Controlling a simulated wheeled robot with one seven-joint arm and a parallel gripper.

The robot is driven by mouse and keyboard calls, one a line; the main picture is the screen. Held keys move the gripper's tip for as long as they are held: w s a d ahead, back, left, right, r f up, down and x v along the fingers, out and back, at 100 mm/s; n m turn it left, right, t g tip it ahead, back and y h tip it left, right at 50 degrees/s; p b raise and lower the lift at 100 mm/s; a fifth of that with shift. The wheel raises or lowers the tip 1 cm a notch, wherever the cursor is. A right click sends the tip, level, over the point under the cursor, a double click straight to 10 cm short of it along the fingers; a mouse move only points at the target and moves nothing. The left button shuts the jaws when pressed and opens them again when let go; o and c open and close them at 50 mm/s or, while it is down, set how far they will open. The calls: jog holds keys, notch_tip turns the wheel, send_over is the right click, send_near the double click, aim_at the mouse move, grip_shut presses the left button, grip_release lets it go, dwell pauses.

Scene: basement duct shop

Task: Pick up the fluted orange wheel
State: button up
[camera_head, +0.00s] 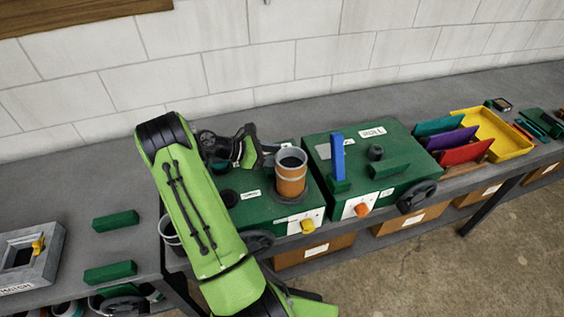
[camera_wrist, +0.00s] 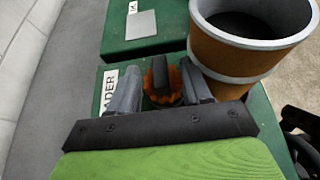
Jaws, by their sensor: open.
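The fluted orange wheel (camera_wrist: 175,80) shows in the wrist view, with a dark upright piece at its middle. It lies between the two grey fingers of my gripper (camera_wrist: 160,88), which are open with one on each side of it. I cannot tell whether either finger touches it. In the head view my gripper (camera_head: 268,153) is over the back of the left green box (camera_head: 262,208), behind an orange-brown cylinder. The wheel cannot be made out there.
The orange-brown cylinder with metal bands (camera_head: 291,180) stands close to the right of my gripper; it is large in the wrist view (camera_wrist: 235,70). A second green box (camera_head: 345,150) with a blue upright (camera_head: 338,158) is further right. A yellow tray (camera_head: 508,140) lies beyond.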

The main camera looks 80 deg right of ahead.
jog(key=shift+c, duration=0.8)
grip_shut()
jog(key=shift+r, duration=0.1)
